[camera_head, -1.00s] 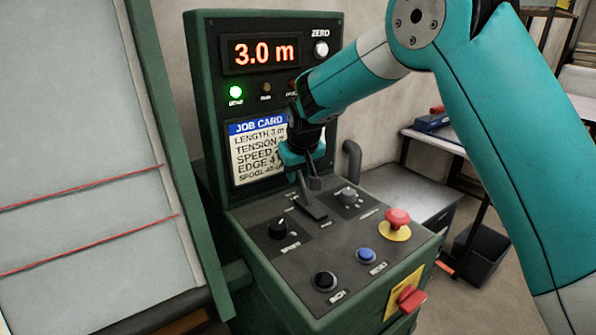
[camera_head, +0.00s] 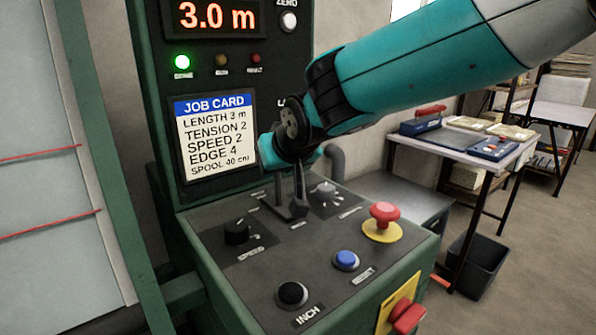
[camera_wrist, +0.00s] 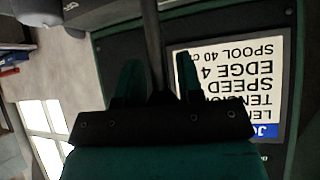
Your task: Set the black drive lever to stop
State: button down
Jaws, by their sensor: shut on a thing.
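The black drive lever (camera_head: 299,190) stands in its slot on the sloped top of the green control console, between the speed knob and another round knob. My gripper (camera_head: 298,166) is above the panel and shut on the upper part of the lever. In the wrist view the dark lever rod (camera_wrist: 153,45) runs between my two fingers (camera_wrist: 160,82). The labels around the lever are too small to read, and its top is hidden by my gripper.
The speed knob (camera_head: 236,232), black inch button (camera_head: 291,294), blue reset button (camera_head: 346,260) and red emergency button (camera_head: 384,214) surround the lever on the panel. The job card (camera_head: 216,137) is upright behind. A side table (camera_head: 455,150) stands at the right.

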jog(key=c, duration=0.8)
grip_release()
jog(key=shift+o, duration=0.2)
jog(key=v, duration=1.7)
jog(key=shift+d+b, duration=0.15)
jog(key=shift+b, duration=0.25)
jog(key=shift+s+r, duration=0.1)
jog(key=shift+r, duration=0.05)
jog(key=s+d+f+g+p, duration=0.2)
jog(key=s+d+g, duration=0.1)
jog(key=s, duration=0.3)
jog(key=s+d+f+n+g+p, duration=0.1)
jog(key=s+d+f+g+p, duration=0.2)
jog(key=s+d, duration=0.2)
jog(key=s+d+f+n+g+p, duration=0.1)
jog(key=s+d+f+g+p, duration=0.1)
jog(key=s, duration=0.6)
jog(key=shift+s+d+f+g+p, duration=0.25)
jog(key=shift+d+f+g+p, duration=0.25)
jog(key=shift+d, duration=0.45)
